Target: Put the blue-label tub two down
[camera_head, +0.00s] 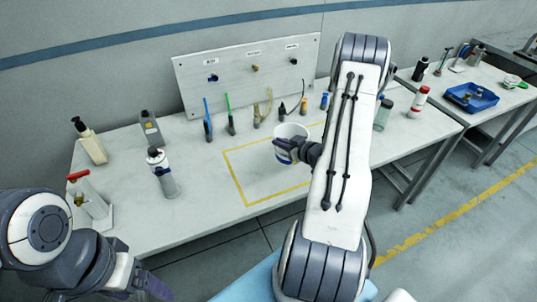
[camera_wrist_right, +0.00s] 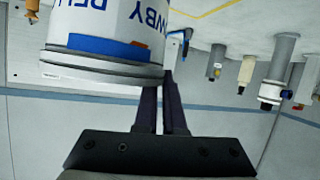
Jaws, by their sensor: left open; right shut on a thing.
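The white tub with a blue label (camera_head: 291,130) is at the far part of a yellow outlined square (camera_head: 236,178) on the bench. My right gripper (camera_head: 290,149) is shut on it from the near side. In the right wrist view the tub (camera_wrist_right: 105,28) appears inverted, with blue lettering and a blue label patch, and my right gripper's fingers (camera_wrist_right: 162,85) reach its side. I cannot tell whether its base touches the bench. My left gripper (camera_head: 150,288) is open and empty at the lower left, in front of the bench, partly cut off by the frame.
The near square is clear. A second table with a blue tray (camera_head: 470,97) is at the right.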

